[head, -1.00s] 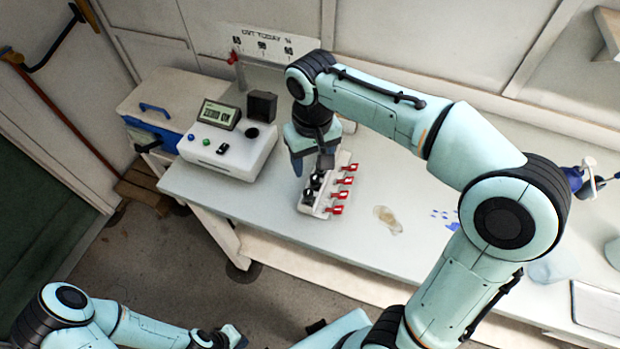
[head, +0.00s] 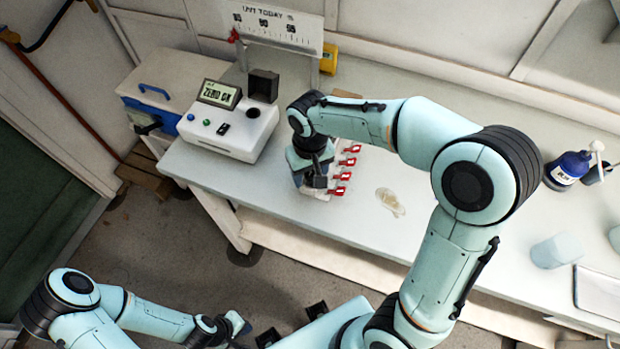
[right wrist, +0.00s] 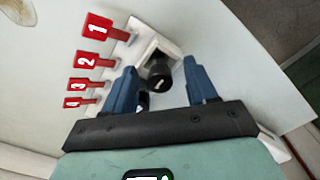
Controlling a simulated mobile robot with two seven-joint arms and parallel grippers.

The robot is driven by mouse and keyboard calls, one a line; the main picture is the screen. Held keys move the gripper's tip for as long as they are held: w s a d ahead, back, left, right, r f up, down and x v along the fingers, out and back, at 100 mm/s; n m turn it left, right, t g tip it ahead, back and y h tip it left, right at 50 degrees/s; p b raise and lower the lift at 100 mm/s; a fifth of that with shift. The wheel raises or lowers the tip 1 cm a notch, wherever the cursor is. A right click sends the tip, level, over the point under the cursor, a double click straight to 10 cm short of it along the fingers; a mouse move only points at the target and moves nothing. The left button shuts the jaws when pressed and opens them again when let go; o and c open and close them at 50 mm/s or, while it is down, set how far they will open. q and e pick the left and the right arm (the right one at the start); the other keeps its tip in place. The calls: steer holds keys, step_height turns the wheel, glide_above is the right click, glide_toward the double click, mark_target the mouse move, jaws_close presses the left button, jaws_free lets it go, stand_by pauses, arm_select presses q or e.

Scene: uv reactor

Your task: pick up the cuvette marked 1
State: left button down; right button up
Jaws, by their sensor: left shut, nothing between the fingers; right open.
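The white rack (right wrist: 150,30) carries red tags numbered 1 to 4 in the right wrist view; tag 1 (right wrist: 97,28) is at the far end. A black-capped cuvette (right wrist: 157,73) with a small white mark like a 1 stands in a square slot near that end. My right gripper (right wrist: 163,82) is open, with one blue finger on each side of this cap; contact cannot be told. Another dark cap (right wrist: 143,101) is partly hidden by the left-hand finger. In the head view my right gripper (head: 314,186) covers most of the rack. My left gripper (head: 238,324) is shut and empty, low at the left.
A white instrument (head: 228,130) reading "ZERO OK" stands left of the rack, with a black open lid (head: 263,86). A stain (head: 390,202) lies to the right.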

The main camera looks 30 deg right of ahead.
steer(key=shift+f, duration=0.35)
jaws_close()
steer(key=shift+r, duration=0.15)
